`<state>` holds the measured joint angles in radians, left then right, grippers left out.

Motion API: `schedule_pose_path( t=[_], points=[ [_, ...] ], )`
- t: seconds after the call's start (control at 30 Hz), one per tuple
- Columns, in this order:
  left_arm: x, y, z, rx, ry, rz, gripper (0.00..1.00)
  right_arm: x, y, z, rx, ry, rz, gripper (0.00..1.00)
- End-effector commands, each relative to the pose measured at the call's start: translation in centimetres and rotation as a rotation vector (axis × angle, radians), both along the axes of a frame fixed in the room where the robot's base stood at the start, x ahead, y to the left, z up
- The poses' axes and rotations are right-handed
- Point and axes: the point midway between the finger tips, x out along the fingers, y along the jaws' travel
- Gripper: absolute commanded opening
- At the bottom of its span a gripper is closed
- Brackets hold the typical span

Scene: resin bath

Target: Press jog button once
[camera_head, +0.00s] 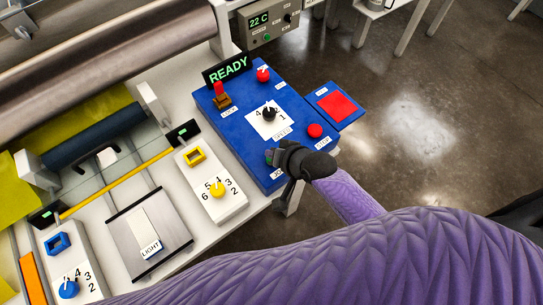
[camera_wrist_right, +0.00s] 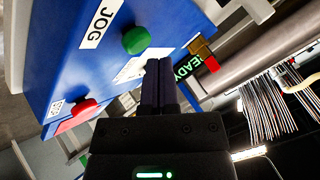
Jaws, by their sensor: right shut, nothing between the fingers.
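The blue control panel (camera_head: 236,128) stands at the table's right edge. In the right wrist view the green jog button (camera_wrist_right: 136,40) shows whole, beside the white JOG label (camera_wrist_right: 100,24). In the head view only a sliver of the green button (camera_head: 268,156) shows, and my right gripper covers most of it and its label. My right gripper (camera_head: 276,158) is shut and empty, at the panel's near corner. In the wrist view its closed fingers (camera_wrist_right: 158,66) point toward the panel, to the right of the button in the picture. I cannot tell the gap to the panel. My left gripper is not in view.
The panel also bears a red button (camera_head: 315,130), a black dial (camera_head: 269,113), a red-tipped lever (camera_head: 220,94) and a READY display (camera_head: 227,69). A red square pad (camera_head: 337,104) sits at its right. A white box with a yellow knob (camera_head: 217,189) stands to the left.

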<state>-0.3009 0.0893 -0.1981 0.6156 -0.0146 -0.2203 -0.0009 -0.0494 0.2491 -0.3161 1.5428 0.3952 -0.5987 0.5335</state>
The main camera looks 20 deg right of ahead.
Motion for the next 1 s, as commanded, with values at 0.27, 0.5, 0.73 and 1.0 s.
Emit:
schedule_pose_path(
  t=[0.27,0.5,0.73,1.0],
  points=[
    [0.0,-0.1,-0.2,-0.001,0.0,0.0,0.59,0.0,0.0,-0.4,0.0,0.0,0.0,0.0],
    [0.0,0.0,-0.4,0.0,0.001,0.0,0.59,0.0,0.0,-0.9,0.0,0.0,0.0,0.0],
    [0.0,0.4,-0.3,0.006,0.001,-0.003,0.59,0.0,0.0,-0.9,0.0,0.0,0.0,0.0],
    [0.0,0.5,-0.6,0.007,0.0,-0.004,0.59,0.0,0.0,-1.2,0.0,0.0,0.0,0.0]
  ],
)
